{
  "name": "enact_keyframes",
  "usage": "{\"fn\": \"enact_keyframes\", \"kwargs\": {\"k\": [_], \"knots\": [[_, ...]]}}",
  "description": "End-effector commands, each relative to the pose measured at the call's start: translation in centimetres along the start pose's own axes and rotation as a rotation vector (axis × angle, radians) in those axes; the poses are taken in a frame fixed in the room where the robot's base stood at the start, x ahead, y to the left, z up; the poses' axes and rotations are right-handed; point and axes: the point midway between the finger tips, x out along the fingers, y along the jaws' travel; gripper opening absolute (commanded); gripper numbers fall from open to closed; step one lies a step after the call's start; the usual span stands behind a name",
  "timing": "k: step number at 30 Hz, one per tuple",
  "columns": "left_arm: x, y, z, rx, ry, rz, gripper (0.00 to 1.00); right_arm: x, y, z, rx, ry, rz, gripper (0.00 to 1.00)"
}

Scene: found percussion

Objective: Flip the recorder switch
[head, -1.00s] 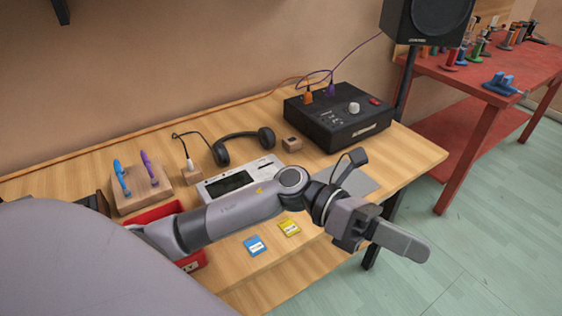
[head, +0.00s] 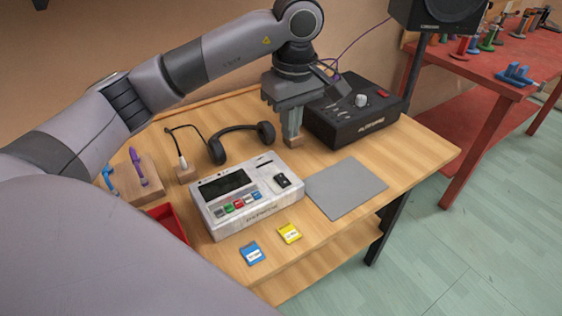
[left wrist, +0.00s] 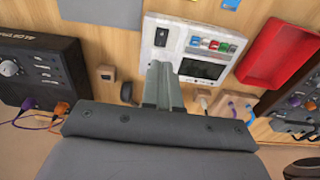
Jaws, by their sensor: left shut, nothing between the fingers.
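The recorder (head: 252,209) is a white box on the wooden table, with a dark screen (head: 226,184) and a row of coloured buttons. Its black rocker switch (head: 283,181) is at its right side and also shows at the top of the left wrist view (left wrist: 162,37). Which way the switch is tipped is too small to tell. My left gripper (head: 292,138) points down behind the recorder's back right corner, fingers together and empty. My right gripper is out of view.
A black mixer box (head: 350,122) stands to the right of the left gripper, headphones (head: 217,150) to its left. A small wooden block (left wrist: 106,75) is close to the fingers. A grey mat (head: 346,188) and blue (head: 253,253) and yellow (head: 290,233) cards lie around the recorder.

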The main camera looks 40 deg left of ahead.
Motion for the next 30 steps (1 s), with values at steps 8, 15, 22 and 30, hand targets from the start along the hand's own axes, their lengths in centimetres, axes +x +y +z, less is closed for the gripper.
{"fn": "enact_keyframes", "kwargs": {"k": [8,15,22,30], "knots": [[-0.8,-0.3,-1.3,-0.005,0.054,-0.012,0.00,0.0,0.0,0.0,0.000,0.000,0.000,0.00],[-0.6,-0.3,-1.2,-0.005,0.050,-0.012,0.00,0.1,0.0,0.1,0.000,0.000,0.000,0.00],[1.4,-0.3,-1.2,-0.004,0.047,-0.014,0.00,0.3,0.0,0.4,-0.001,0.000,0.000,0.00],[5.5,-0.5,-1.5,-0.005,0.047,-0.017,0.00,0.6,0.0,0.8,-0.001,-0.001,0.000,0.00]]}}
